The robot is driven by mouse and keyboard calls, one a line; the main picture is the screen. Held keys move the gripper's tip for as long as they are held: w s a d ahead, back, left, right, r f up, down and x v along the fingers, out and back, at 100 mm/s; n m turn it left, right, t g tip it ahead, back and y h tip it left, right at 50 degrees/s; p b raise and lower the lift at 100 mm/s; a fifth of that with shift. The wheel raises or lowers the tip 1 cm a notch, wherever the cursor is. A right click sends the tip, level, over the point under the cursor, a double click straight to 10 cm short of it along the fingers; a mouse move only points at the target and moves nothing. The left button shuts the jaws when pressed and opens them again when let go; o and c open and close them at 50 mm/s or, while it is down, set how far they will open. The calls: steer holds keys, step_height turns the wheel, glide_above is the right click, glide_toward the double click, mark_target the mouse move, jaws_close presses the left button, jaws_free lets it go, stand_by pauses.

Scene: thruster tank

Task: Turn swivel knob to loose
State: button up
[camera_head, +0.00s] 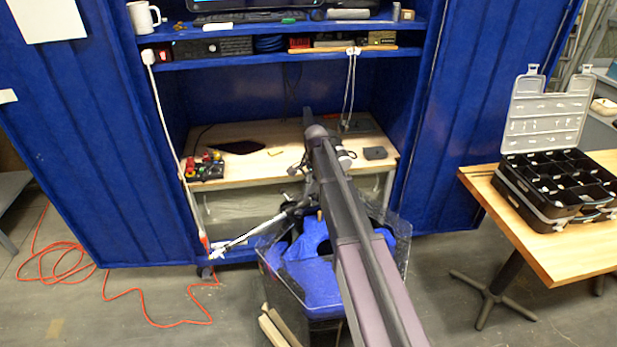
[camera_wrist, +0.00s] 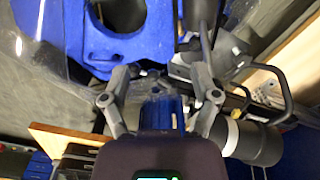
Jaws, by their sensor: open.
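The clear-walled tank (camera_head: 285,295) with blue parts inside stands in front of the blue cabinet, and my arm crosses over it. In the wrist view, my gripper (camera_wrist: 160,92) is open, with its two grey fingers spread apart. A grey metal fitting lies beyond and between the fingers, with a small blue piece nearer my palm; I cannot tell whether either is the swivel knob. The blue part with a round hole (camera_wrist: 115,14) is at the upper left. A black cylinder with a white band (camera_wrist: 258,143) is beside the right finger. My gripper is not clear in the head view.
A wooden shelf (camera_head: 250,170) inside the cabinet holds a red-and-yellow button box (camera_head: 205,168). A thin rod (camera_head: 248,236) slopes out left of the tank. A table (camera_head: 548,238) with an open organizer case (camera_head: 555,190) stands right. Orange cable (camera_head: 150,318) lies on the floor left.

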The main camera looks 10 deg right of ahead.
steer(key=w+r+m+p, duration=0.2)
steer(key=w+m, duration=0.7)
steer(key=w, duration=0.8)
steer(key=shift+d+r, duration=0.15)
steer(key=shift+r, duration=0.15)
steer(key=shift+w+f, duration=0.1)
step_height(320, 180, down, 14)
steer(key=b, duration=1.3)
steer(key=shift+r, duration=0.2)
steer(key=shift+b, duration=0.3)
jaws_close()
